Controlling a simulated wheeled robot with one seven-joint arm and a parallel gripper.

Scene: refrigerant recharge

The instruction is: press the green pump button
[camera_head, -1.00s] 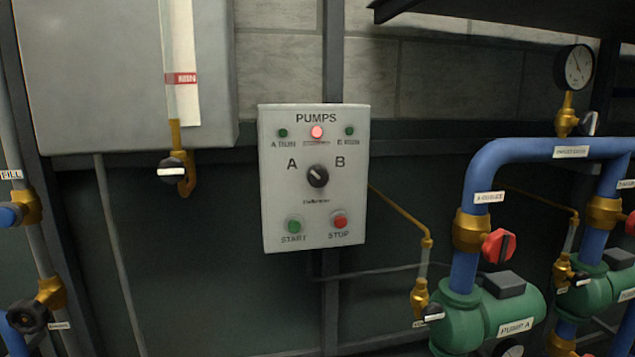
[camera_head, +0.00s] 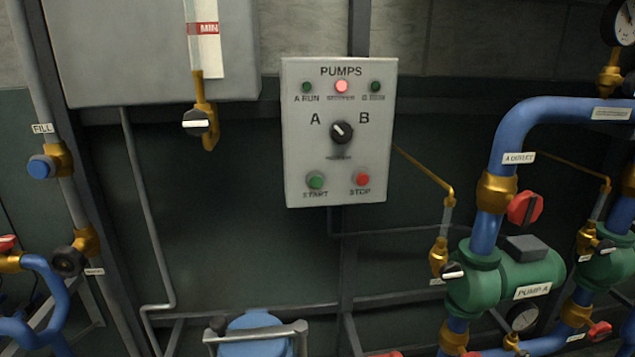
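The green START button (camera_head: 316,181) is at the lower left of the grey PUMPS control box (camera_head: 297,130) on the wall frame. The red STOP button (camera_head: 361,179) is beside it on the right. Above them is a black A/B selector knob (camera_head: 341,132). The middle lamp (camera_head: 341,87) at the top is lit red, and the two green lamps beside it look dark. Nothing covers the box. My gripper is not in the view.
Blue pipes (camera_head: 514,135) with a red-handled valve (camera_head: 523,208) and green pump A (camera_head: 515,277) stand at the right. A sight tube with a brass valve (camera_head: 205,121) hangs left of the box. A blue object with a grey bar (camera_head: 257,337) is at the bottom.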

